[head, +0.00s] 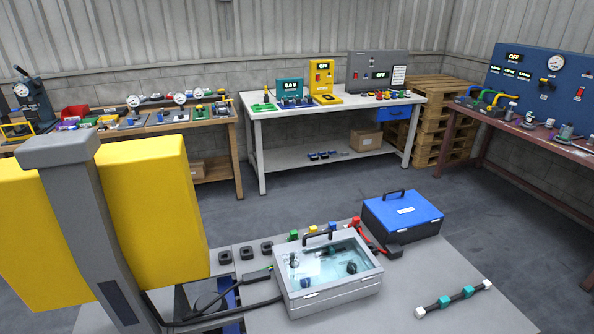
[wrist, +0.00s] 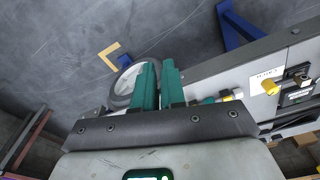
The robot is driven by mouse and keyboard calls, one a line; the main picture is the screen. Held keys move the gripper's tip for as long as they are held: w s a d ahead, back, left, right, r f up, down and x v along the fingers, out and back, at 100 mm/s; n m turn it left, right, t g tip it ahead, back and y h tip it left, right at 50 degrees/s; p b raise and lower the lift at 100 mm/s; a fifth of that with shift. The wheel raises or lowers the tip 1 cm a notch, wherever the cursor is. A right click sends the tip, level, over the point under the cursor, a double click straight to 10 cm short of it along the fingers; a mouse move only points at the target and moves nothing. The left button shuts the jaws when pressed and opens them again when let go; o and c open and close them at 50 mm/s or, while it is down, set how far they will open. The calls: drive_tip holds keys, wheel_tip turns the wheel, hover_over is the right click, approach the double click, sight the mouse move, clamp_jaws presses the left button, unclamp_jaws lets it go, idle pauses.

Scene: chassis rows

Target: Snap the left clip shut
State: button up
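A box with a clear lid and a black handle (head: 330,284) stands on the grey surface in the head view. Two small pale fittings, which may be its clips, show on its front: a left one (head: 310,294) and a right one (head: 371,270). I cannot tell whether either is shut. In the wrist view my gripper (wrist: 161,68) has teal fingers side by side, with almost no gap and nothing seen between them. They point over the dark floor, past a pale round thing with a dark rim (wrist: 124,84). The clear-lid box is not recognisable there. The gripper is not recognisable in the head view.
A blue-lidded case (head: 403,212) stands behind and right of the clear-lid box. A dark rod with teal bands (head: 454,299) lies at the right. Black cables (head: 215,312) run at the box's left. In the wrist view, a grey edge with a yellow knob (wrist: 271,88) lies right of the fingers.

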drive_tip(key=o, duration=0.3)
drive_tip(key=shift+o, duration=0.8)
drive_tip(key=shift+w+f, duration=0.2)
drive_tip(key=o, duration=0.4)
drive_tip(key=w+f+t+b, duration=0.1)
drive_tip(key=w, duration=0.1)
drive_tip(key=w+a+f+t+b, duration=0.1)
drive_tip(key=w+f, duration=0.1)
drive_tip(key=w+f+t+b, duration=0.1)
drive_tip(key=w+f, duration=0.1)
drive_tip(key=shift+w+a+b, duration=0.25)
drive_tip(key=shift+w+b, duration=0.05)
drive_tip(key=shift+w, duration=0.05)
drive_tip(key=shift+c, duration=0.2)
drive_tip(key=w+a+f+n+t+y+b, duration=0.1)
drive_tip(key=w+a+f+t+b, duration=0.1)
drive_tip(key=w+a, duration=0.3)
drive_tip(key=w+a+f+n+t+y+b, duration=0.1)
drive_tip(key=w+a+f+t+b, duration=0.2)
drive_tip(key=w, duration=0.7)
drive_tip(key=w+a+f+n+t+y+b, duration=0.1)
drive_tip(key=w+a+f+t+b, duration=0.1)
drive_tip(key=w+a, duration=0.5)
drive_tip(key=shift+w+f+n+t+y, duration=0.35)
drive_tip(key=shift+f+t, duration=0.35)
drive_tip(key=shift+t, duration=0.4)
